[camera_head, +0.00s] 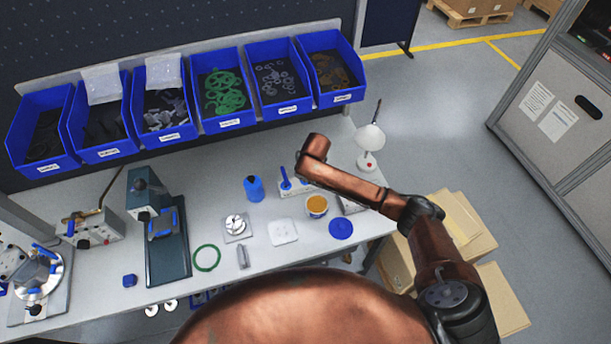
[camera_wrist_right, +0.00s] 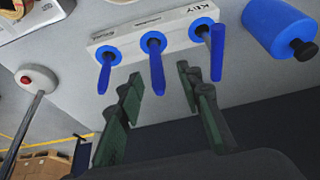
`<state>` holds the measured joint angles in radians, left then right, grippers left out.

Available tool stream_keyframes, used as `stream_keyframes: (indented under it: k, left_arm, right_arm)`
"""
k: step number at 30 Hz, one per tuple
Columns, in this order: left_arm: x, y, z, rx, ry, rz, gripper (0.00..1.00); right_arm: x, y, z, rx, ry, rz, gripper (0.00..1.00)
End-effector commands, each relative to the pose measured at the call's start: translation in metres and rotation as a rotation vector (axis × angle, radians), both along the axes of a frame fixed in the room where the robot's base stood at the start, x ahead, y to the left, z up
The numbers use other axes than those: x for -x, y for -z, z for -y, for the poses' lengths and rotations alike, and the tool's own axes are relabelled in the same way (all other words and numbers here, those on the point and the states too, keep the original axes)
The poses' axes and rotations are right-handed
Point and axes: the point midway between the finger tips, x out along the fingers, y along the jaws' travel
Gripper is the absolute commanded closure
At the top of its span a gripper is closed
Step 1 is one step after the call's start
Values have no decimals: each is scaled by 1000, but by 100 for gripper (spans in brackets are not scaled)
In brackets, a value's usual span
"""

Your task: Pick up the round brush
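A white holder (camera_wrist_right: 180,32) with blue rings carries three blue-handled tools, and it also shows in the head view (camera_head: 297,188). They are a left handle (camera_wrist_right: 105,75), a middle handle (camera_wrist_right: 157,70) and a right handle (camera_wrist_right: 217,52). I cannot tell which is the round brush, as their working ends are hidden. My right gripper (camera_wrist_right: 159,74) is open and empty. Its two dark green fingers appear on either side of the middle handle, with gaps, and I see no contact. In the head view my right arm hides this gripper. My left gripper is out of view.
A blue bottle (camera_head: 254,189) stands left of the holder. A tub with orange contents (camera_head: 317,205) and a blue disc (camera_head: 341,229) lie to its front right. A lamp (camera_head: 369,145) stands behind right. Blue parts bins (camera_head: 222,122) line the back.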

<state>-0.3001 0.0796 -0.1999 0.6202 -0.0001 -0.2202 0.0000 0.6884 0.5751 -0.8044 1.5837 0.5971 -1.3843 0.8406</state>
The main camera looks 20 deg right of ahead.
Motion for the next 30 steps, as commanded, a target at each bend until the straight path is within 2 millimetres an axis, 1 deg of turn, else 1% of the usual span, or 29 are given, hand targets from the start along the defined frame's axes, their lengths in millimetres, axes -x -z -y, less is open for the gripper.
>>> stream_keyframes:
  k: [7, 10, 14, 20, 30]
  left_arm:
    - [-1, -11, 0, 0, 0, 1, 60]
    - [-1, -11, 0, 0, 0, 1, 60]
    - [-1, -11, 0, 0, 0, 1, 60]
    - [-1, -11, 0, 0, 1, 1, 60]
    - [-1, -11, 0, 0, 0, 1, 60]
  right_arm:
    - [-16, 26, 6, 1, 1, 0, 67]
    - [-20, 39, 4, 0, 0, -1, 67]
    - [-23, 45, 4, -1, 0, 2, 67]
    - [-23, 46, 4, -1, -1, 2, 67]
    - [-23, 46, 4, -1, -1, 1, 89]
